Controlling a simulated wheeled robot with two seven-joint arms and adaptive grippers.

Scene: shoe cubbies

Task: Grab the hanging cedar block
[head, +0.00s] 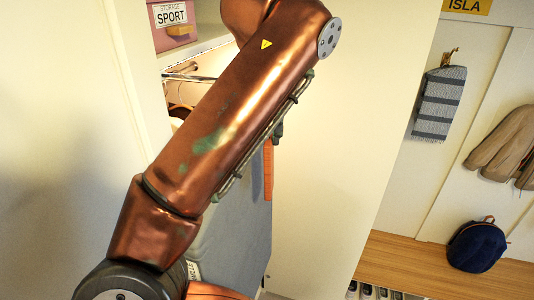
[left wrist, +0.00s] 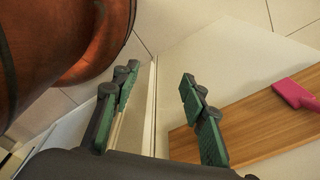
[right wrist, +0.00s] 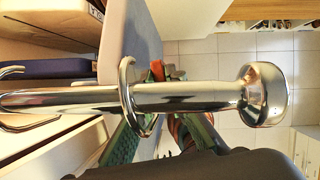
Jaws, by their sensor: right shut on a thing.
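In the right wrist view my right gripper (right wrist: 163,100) reaches past a chrome rail, which hides much of its green fingers. It is shut on a reddish-brown piece (right wrist: 157,70), which looks like the cedar block, mostly hidden. A chrome ring (right wrist: 128,95) loops around the rail just there. In the head view a narrow orange-brown strip (head: 268,172) hangs beside the grey cloth, probably the same block. A small dark part of a gripper (head: 279,130) shows just above it. My left gripper (left wrist: 158,85) is open and empty in the left wrist view.
The chrome rail (right wrist: 190,97) ends in a round flange. My copper arm covers much of the closet in the head view. A pale panel (head: 340,120) stands right of it. A wooden bench (head: 400,262) holds a blue backpack (head: 476,246). A pink object (left wrist: 294,94) lies at the left wrist view's right.

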